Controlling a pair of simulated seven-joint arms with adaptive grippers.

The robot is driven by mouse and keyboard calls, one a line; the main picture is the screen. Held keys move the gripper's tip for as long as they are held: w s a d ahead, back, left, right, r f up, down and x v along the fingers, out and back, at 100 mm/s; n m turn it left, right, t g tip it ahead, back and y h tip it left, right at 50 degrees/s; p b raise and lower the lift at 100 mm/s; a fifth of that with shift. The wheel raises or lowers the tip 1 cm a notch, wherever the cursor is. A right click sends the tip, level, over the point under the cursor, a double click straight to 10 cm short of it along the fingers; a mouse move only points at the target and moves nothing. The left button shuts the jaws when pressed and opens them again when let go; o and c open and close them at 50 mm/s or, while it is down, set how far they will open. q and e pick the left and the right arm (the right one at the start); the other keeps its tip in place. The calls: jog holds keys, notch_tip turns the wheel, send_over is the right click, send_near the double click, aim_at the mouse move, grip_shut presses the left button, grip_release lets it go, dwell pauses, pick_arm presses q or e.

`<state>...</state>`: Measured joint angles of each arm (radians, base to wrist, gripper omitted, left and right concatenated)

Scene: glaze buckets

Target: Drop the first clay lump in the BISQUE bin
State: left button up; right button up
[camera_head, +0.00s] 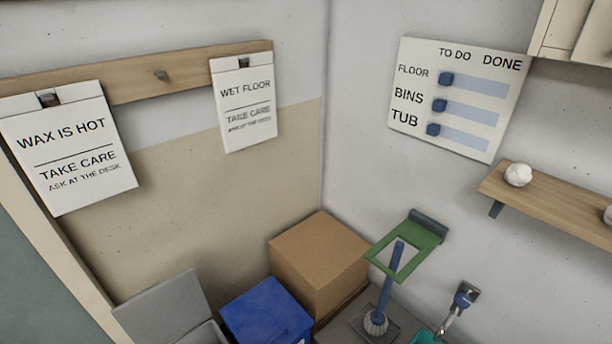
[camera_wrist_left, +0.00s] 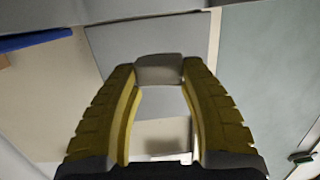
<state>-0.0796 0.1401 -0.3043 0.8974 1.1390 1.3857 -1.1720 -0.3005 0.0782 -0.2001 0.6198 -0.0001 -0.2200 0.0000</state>
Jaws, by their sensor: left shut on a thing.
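My left gripper (camera_wrist_left: 158,72) shows only in the left wrist view. Its yellow fingers are shut on a small grey block-like lump (camera_wrist_left: 158,67), the clay lump, held between the fingertips. A grey bin (camera_head: 197,334) with its grey lid (camera_head: 163,304) raised stands at the bottom of the head view, partly cut off. A blue bin (camera_head: 266,309) with its lid down stands to its right. No BISQUE label is readable on either bin. In the wrist view a grey panel lies behind the fingers. My right gripper is in neither view.
A cardboard box (camera_head: 320,258) stands behind the blue bin. A wooden shelf (camera_head: 550,203) carries white lumps (camera_head: 517,174). Signs and a TO DO board (camera_head: 458,97) hang on the walls.

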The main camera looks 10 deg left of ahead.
pick_arm(q)
jog(key=o, duration=1.3)
jog(key=shift+c, duration=0.2)
jog(key=v, duration=1.2)
jog(key=shift+w, duration=0.1)
